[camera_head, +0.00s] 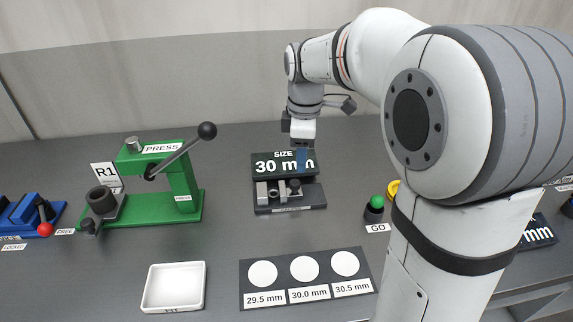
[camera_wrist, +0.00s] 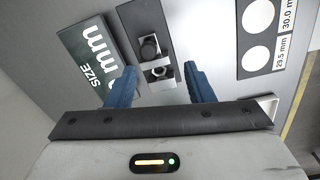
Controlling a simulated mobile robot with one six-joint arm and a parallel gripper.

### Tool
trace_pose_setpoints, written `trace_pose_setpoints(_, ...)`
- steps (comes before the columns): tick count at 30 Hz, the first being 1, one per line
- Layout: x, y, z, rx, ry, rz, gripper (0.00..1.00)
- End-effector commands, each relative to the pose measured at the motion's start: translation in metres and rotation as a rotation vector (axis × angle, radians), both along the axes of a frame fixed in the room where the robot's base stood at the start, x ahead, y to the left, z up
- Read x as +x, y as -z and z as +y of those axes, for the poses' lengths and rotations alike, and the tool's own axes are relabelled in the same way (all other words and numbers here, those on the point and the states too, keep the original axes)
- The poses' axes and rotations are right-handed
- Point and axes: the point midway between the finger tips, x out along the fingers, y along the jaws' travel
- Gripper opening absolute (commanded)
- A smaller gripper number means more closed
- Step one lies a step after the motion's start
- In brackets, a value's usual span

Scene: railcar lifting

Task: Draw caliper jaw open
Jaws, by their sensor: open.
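The caliper (camera_head: 290,207) is a small dark base with grey metal jaw blocks and a dark round knob, on the bench in front of the "SIZE 30 mm" sign. In the wrist view the caliper (camera_wrist: 146,12) lies between and beyond my fingertips, its knob and metal blocks facing the camera. I cannot tell how wide the caliper jaw stands.
The size sign (camera_head: 270,168) stands close behind the caliper. A green press (camera_head: 185,185) is to the left, a white tray (camera_head: 148,303) in front of it. A green GO button (camera_head: 376,202) stands right. A card with white discs (camera_head: 284,275) lies in front; bench between is clear.

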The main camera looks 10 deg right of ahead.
Motion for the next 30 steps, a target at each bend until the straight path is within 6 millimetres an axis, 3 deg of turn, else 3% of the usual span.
trace_pose_setpoints(1, 0.011, 0.015, 0.004, -0.002, -0.063, 0.013, 0.48)
trace_pose_setpoints(7, 0.029, 0.028, 0.010, -0.006, -0.204, 0.038, 0.48)
trace_pose_setpoints(11, 0.030, 0.038, 0.010, -0.007, -0.215, 0.040, 0.48)
trace_pose_setpoints(21, 0.029, 0.090, 0.010, -0.007, -0.213, 0.039, 0.48)
trace_pose_setpoints(30, 0.029, 0.104, 0.010, -0.007, -0.212, 0.037, 0.48)
